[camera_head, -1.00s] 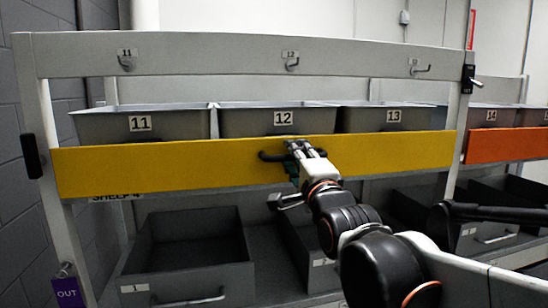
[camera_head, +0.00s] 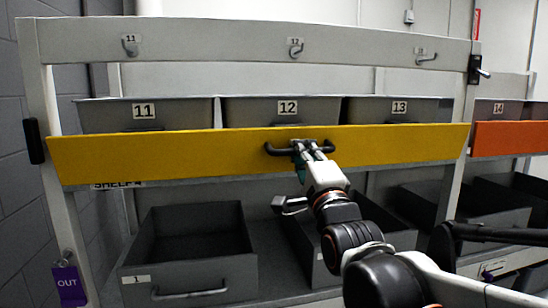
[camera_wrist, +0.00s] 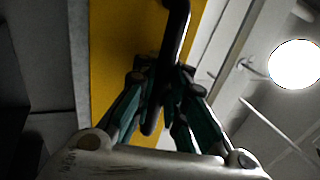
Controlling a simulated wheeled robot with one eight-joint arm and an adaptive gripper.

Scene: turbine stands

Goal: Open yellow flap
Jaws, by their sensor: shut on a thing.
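The yellow flap (camera_head: 200,158) is a long panel across the front of the upper shelf. Its lower edge stands tilted out toward me, below the bins. A black bar handle (camera_head: 278,150) is fixed at its middle. My gripper (camera_head: 312,148) is shut on the right part of this handle. In the wrist view the yellow flap (camera_wrist: 120,50) fills the left middle. The black handle (camera_wrist: 176,35) runs down between the fingers of my gripper (camera_wrist: 162,85), which close around it. The finger pads are partly hidden by the handle.
Grey bins 11 (camera_head: 180,113), 12 (camera_head: 250,110) and 13 (camera_head: 370,110) stand behind the flap's top edge. An open grey drawer (camera_head: 190,272) sits on the shelf below. An orange flap (camera_head: 510,138) is at the right. A purple OUT tag (camera_head: 69,286) hangs at left.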

